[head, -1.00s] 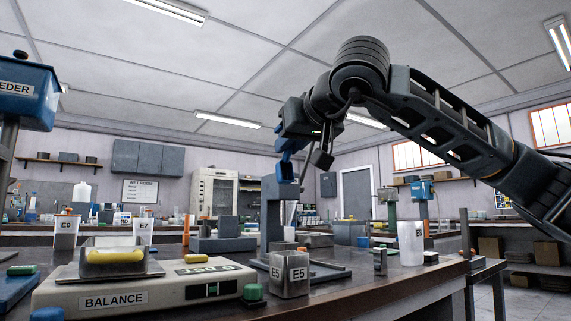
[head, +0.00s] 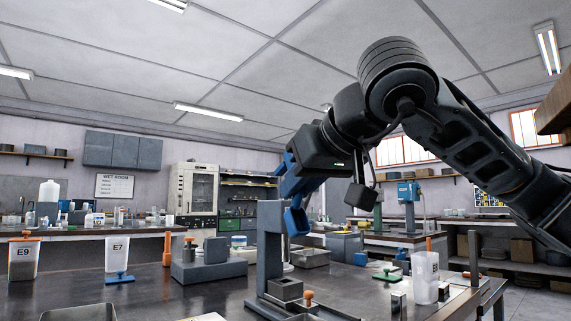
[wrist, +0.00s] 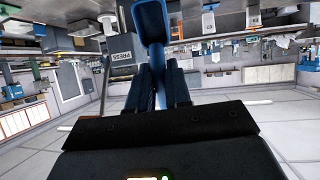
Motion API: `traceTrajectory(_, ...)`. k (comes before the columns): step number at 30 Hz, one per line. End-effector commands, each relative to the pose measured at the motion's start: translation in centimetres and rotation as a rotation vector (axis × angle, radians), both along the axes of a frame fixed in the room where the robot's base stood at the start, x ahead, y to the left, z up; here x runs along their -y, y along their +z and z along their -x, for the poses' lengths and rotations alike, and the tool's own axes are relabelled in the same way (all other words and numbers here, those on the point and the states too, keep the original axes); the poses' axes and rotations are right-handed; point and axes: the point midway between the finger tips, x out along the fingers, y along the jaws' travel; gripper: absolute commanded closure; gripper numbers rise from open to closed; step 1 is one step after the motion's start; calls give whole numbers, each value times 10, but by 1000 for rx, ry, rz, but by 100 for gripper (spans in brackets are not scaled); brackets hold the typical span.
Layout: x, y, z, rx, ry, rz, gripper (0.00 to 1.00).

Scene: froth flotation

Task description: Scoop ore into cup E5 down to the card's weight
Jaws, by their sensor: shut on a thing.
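My gripper (head: 290,178) is raised over the bench at the centre of the head view. It is shut on the handle of a blue scoop (head: 297,221), whose bowl hangs below. In the wrist view the scoop (wrist: 151,20) sticks out beyond the fingers; whether it holds ore cannot be seen. Cup E5 is not identifiable now; a grey metal rim at the bottom edge may be its top. A grey pan rim (head: 58,311), probably the balance's, is cut off at bottom left. The balance readout and the card are not readable in view.
Cups E9 (head: 24,262) and E7 (head: 118,256) stand on the left of the dark bench. A grey press-like stand (head: 270,240) rises below my gripper. A translucent cup (head: 425,278) stands at the right.

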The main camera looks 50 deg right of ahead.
Motion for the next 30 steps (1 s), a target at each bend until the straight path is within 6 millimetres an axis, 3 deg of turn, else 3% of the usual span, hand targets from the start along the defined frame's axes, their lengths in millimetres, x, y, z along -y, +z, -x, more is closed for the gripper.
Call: traceTrajectory(30, 5, 1, -13, -256, -2, -94, 100)
